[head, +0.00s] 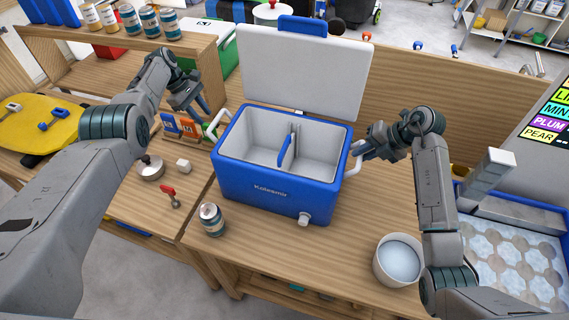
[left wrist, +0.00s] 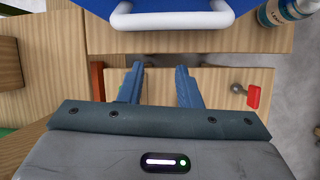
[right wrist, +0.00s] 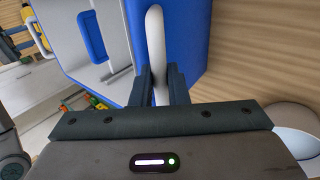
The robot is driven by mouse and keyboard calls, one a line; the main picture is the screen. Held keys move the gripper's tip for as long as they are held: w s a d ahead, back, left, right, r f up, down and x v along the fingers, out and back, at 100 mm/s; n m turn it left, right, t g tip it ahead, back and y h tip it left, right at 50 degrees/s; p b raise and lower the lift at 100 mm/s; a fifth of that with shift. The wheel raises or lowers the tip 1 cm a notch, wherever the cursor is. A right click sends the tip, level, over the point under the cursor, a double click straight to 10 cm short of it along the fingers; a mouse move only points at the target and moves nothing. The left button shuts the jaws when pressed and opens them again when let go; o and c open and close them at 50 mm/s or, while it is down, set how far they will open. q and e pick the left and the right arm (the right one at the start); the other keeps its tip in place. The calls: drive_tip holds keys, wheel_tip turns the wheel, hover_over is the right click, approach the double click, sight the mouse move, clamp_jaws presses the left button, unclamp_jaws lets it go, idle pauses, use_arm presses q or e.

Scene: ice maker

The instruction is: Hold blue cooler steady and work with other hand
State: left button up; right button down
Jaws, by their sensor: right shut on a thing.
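The blue cooler (head: 262,190) stands on the wooden table with its white lid (head: 298,75) open at the back. Its inside is white and split by a divider with a blue handle (head: 285,150). My right gripper (head: 362,152) is shut on the cooler's right white handle (head: 352,165); in the right wrist view the handle (right wrist: 155,40) runs between the fingers. My left gripper (head: 198,112) is left of the cooler, near its left white handle (head: 217,122). In the left wrist view its fingers (left wrist: 160,85) are apart with nothing between them, and the white handle (left wrist: 180,18) lies beyond them.
A can (head: 211,219) stands before the cooler's front left corner. A white bucket (head: 397,259) is at the front right.

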use_arm(q)
drive_tip(key=shift+m+h, duration=0.6)
drive_tip(key=d+r, duration=0.2)
drive_tip(key=w+d+r, duration=0.1)
drive_tip(key=d+r, duration=0.1)
drive_tip(key=w+d+r, duration=0.1)
drive_tip(key=d+r, duration=0.1)
drive_tip(key=shift+w+d, duration=0.1)
drive_tip(key=shift+d, duration=0.2)
drive_tip(key=d, duration=0.1)
drive_tip(key=d+m, duration=0.1)
drive_tip(key=d, duration=0.1)
drive_tip(key=d+r+m, duration=0.1)
drive_tip(key=shift+s+d, duration=0.25)
drive_tip(key=s+d+f+m+g+y, duration=0.25)
drive_tip(key=s+d+m+y, duration=0.2)
drive_tip(key=d+m, duration=0.45)
drive_tip(key=m+y, duration=0.3)
drive_tip(key=m, duration=0.1)
approach(285, 144)
drive_tip(key=shift+s+a+f+h, duration=0.1)
drive_tip(key=shift+a+f+h, duration=0.15)
drive_tip(key=shift+a+f, duration=0.2)
drive_tip(key=shift+s+d+f, duration=0.15)
drive_tip(key=shift+d, duration=0.05)
drive_tip(key=shift+f+m, duration=0.25)
drive_tip(key=shift+m, duration=0.05)
drive_tip(key=shift+x, duration=4.1)
drive_tip(key=shift+a, duration=0.1)
